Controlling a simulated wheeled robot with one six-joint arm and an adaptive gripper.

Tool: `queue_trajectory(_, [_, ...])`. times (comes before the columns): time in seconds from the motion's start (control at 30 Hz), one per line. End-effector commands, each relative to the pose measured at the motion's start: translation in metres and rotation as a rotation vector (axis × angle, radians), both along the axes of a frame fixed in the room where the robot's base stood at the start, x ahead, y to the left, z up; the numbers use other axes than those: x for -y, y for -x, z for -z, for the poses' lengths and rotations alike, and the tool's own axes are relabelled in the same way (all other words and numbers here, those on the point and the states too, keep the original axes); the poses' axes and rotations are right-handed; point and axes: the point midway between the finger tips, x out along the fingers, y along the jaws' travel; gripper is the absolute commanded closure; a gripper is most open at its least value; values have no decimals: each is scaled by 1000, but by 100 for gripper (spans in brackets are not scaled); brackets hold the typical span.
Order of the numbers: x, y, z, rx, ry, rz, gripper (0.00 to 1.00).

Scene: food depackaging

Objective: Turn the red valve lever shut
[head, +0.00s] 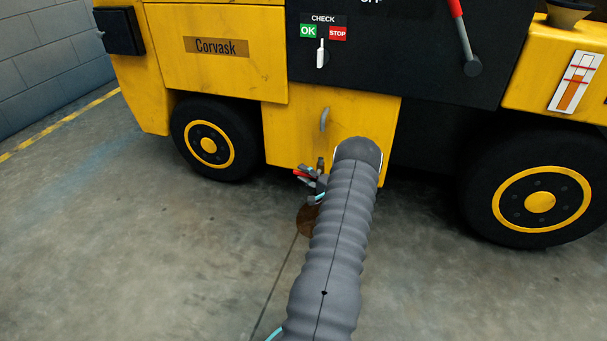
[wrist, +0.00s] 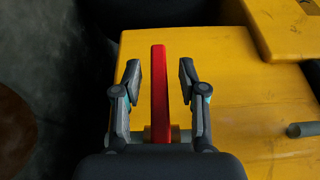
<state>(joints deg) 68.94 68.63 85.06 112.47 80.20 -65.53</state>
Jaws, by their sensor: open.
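The red valve lever (wrist: 159,95) stands out as a straight red bar in the middle of the wrist view. Its lower end meets a brass-coloured fitting (wrist: 149,134) by the yellow panel. My gripper (wrist: 160,76) is open, with one finger on each side of the lever. Gaps show between the lever and both fingertips. In the head view, my gripper (head: 313,184) is low beside the yellow panel, partly hidden by my arm. Only a small red part of the lever (head: 300,173) shows there.
The yellow machine panel (head: 290,125) has a grey handle (head: 324,119). Black wheels (head: 181,140) and (head: 470,200) flank it. A brown stain (head: 305,222) marks the concrete floor below my gripper. Open floor (head: 130,250) lies at the left.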

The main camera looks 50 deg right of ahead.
Motion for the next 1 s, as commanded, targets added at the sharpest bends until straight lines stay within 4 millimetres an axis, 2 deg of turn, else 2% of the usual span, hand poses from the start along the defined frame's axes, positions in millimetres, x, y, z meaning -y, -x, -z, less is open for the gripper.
queue_trajectory(0.17, [0, 23, 0, -1, -2, 4, 58])
queue_trajectory(0.4, [-3, 70, 1, 0, -1, 4, 58])
queue_trajectory(0.6, [-5, 102, 1, 1, 1, 3, 58])
queue_trajectory(0.8, [-6, 115, 1, 1, 0, 2, 58])
queue_trajectory(1.0, [-6, 117, 1, 1, 1, 1, 58])
